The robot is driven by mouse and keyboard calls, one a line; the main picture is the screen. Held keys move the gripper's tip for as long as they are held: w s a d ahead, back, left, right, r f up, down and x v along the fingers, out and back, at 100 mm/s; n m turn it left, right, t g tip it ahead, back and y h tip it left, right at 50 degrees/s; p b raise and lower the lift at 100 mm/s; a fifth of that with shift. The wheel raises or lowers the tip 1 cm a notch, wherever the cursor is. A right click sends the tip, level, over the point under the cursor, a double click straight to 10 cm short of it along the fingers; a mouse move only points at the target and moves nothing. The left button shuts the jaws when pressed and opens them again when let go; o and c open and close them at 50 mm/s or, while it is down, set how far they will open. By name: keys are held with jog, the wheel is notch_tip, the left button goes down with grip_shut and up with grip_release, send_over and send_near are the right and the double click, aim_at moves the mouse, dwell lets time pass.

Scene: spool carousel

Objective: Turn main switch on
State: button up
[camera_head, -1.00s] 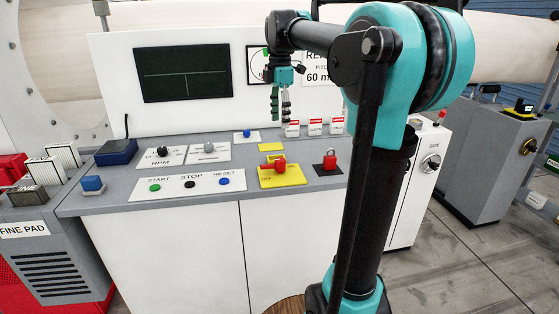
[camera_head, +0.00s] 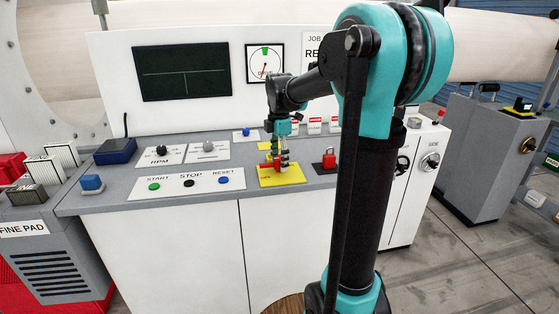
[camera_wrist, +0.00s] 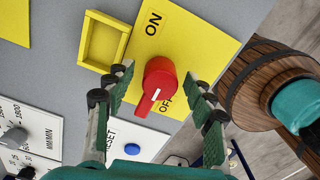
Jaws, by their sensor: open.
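The main switch is a red rotary knob (camera_wrist: 158,84) on a yellow plate (camera_wrist: 200,25) marked ON and OFF. In the wrist view its white-marked handle points down, slightly left, beside the OFF label. In the head view the red knob (camera_head: 268,168) is partly hidden by my gripper (camera_head: 281,160). In the wrist view my gripper (camera_wrist: 160,74) is open, with one finger on each side of the knob. Gaps show between the fingers and the knob, and I see no contact. The fingers hide part of the plate.
A red padlock (camera_head: 329,159) stands right of the plate. A small yellow frame (camera_wrist: 83,38) sits beside the plate. START, STOP and RESET buttons (camera_head: 190,183) are at the left, with the blue RESET button (camera_wrist: 132,149) near a finger. Red-topped tags (camera_head: 315,125) stand behind.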

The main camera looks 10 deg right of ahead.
jog(key=c, duration=1.2)
jog(key=shift+o, duration=0.2)
jog(key=shift+m, duration=0.3)
jog(key=m, duration=0.3)
jog(key=shift+m, duration=0.3)
jog(key=m, duration=0.4)
jog(key=shift+m, duration=0.3)
jog(key=m, duration=0.4)
jog(key=shift+m, duration=2.5)
